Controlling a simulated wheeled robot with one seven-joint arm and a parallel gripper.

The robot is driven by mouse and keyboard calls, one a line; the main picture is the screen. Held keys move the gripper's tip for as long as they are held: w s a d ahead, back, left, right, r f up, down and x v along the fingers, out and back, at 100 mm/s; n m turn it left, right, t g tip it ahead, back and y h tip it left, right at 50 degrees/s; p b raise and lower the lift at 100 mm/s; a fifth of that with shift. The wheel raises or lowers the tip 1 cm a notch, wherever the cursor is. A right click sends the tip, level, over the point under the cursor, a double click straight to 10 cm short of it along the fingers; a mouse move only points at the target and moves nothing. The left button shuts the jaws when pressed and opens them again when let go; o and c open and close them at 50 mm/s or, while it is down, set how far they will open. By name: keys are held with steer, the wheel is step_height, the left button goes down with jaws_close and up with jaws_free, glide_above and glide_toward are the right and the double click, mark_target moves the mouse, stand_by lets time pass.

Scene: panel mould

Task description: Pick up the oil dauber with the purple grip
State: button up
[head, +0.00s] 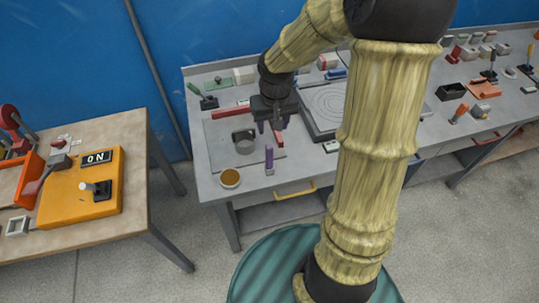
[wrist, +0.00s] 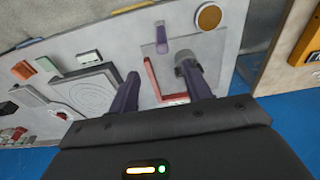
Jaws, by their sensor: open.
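The oil dauber with the purple grip (head: 269,157) is on the grey workbench near its front left edge. It also shows in the wrist view (wrist: 161,35), beyond my fingertips and between their lines. I cannot tell whether it stands or lies. My gripper (head: 274,127) is open and empty, above the bench and behind the dauber in the head view. Its two dark purple fingers (wrist: 163,82) are spread apart in the wrist view, with a gap between them and the dauber.
A grey cup (head: 244,142) stands just left of the dauber. An amber-topped round tin (head: 230,179) is at the front edge. A red bar (wrist: 150,82) lies near my fingers. A plate with engraved circles (head: 325,105) is to the right. An orange box (head: 85,188) sits on a separate left table.

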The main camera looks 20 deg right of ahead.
steer(key=shift+w+r, duration=0.2)
steer(key=shift+w, duration=0.05)
steer(key=shift+f, duration=0.15)
glide_toward(269, 152)
steer(key=f, duration=0.2)
steer(key=w+f, duration=0.1)
steer(key=f, duration=0.4)
steer(key=shift+w+d, duration=0.35)
steer(key=shift+f, duration=0.1)
steer(key=shift+w+a+f+p, duration=0.1)
steer(key=shift+w+f+p, duration=0.1)
steer(key=shift+f, duration=0.65)
steer(key=shift+w+d+f+p, duration=0.1)
steer(key=shift+w+f+p, duration=0.05)
steer(key=shift+f, duration=0.7)
steer(key=shift+w+a+f+p, duration=0.1)
steer(key=shift+w+f+p, duration=0.1)
steer(key=shift+f, duration=0.6)
